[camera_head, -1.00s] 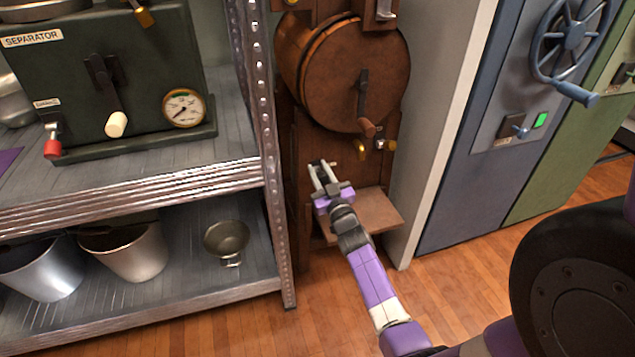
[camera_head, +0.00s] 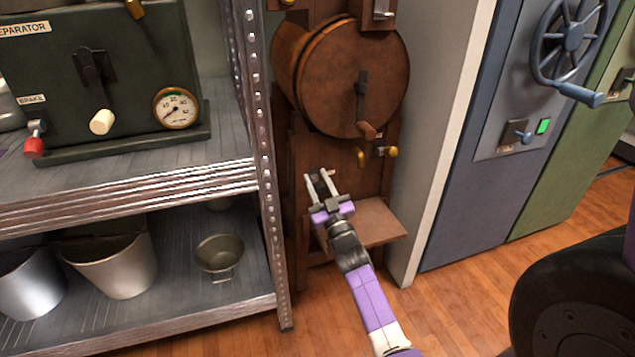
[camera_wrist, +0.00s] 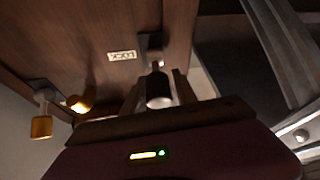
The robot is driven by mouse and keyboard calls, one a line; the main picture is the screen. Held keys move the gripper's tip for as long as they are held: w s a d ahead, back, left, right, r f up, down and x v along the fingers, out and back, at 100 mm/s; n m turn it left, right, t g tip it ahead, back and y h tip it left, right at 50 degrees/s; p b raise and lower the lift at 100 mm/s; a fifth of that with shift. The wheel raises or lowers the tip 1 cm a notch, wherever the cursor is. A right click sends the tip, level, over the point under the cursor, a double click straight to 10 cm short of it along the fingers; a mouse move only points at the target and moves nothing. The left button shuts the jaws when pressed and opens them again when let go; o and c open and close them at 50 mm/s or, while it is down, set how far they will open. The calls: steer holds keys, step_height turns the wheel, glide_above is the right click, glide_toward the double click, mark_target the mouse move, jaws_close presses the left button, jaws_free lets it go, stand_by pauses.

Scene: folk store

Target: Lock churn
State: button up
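The churn (camera_head: 345,80) is a brown wooden barrel with a front crank on a wooden stand. My gripper (camera_head: 320,180) is in front of the stand's lower panel, below and left of the barrel, with its fingers spread. In the wrist view, a LOCK label (camera_wrist: 122,56) is on the brown panel, with its text upside down. Beside it a lock lever with a dark knob (camera_wrist: 158,90) sticks out toward me. The knob shows between the two fingers of my gripper (camera_wrist: 156,92), with no clear contact. In the head view I cannot make out the lock lever.
A brass spout (camera_head: 361,158) and a brass-tipped knob (camera_head: 391,151) sit right of my gripper. A small wooden shelf (camera_head: 375,222) juts out below. A metal rack (camera_head: 268,180) with the separator (camera_head: 60,75) is at left. Blue cabinet (camera_head: 470,190) at right.

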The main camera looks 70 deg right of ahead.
steer(key=shift+o, duration=0.9)
steer(key=shift+p+v, duration=1.05)
steer(key=shift+v, duration=2.9)
steer(key=shift+f, duration=0.1)
